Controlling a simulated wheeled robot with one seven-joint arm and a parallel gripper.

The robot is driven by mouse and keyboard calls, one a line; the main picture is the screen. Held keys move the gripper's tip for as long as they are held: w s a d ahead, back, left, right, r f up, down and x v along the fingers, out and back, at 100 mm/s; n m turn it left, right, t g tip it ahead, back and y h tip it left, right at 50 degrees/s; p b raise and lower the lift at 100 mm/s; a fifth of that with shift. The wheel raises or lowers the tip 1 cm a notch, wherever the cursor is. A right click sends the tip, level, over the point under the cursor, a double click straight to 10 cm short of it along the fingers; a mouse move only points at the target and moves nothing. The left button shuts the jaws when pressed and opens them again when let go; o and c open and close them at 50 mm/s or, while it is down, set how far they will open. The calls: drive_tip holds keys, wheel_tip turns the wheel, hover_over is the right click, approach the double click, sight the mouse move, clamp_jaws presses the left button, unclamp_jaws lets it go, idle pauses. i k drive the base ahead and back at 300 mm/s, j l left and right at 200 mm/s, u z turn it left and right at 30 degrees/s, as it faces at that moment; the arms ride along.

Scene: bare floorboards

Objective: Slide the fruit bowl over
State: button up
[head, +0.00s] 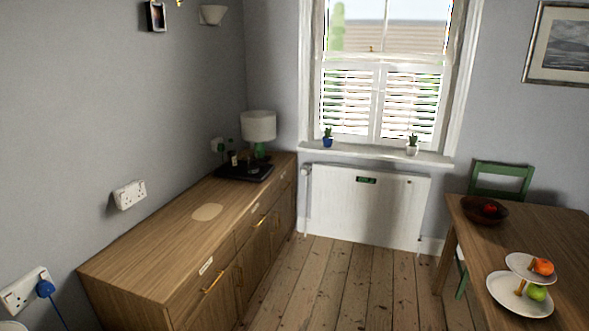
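A dark brown round fruit bowl (478,214) stands on the wooden dining table (545,235) at the right, close to the table's far left corner.
A white tiered stand (508,295) with an orange and a green fruit is nearer on the table. A green chair (502,178) stands behind it. A wooden sideboard (185,235) lines the left wall. Bare floorboards (340,285) lie between sideboard and table.

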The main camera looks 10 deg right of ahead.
sight(472, 207)
drive_tip(key=i+l+z, duration=0.3)
drive_tip(key=i+z, duration=0.15)
drive_tip(key=i, duration=0.35)
drive_tip(key=i+z, duration=0.4)
drive_tip(key=i, duration=0.45)
drive_tip(key=i+j+z, duration=0.3)
drive_tip(key=i+z, duration=0.15)
drive_tip(key=i, duration=0.4)
drive_tip(key=i+l+z, duration=0.15)
drive_tip(key=i+l, duration=0.15)
drive_tip(key=i, duration=0.15)
drive_tip(key=i+l+z, duration=0.1)
drive_tip(key=i, duration=0.35)
drive_tip(key=i+l+z, duration=0.15)
drive_tip(key=i+l, duration=0.15)
drive_tip(key=i, duration=0.15)
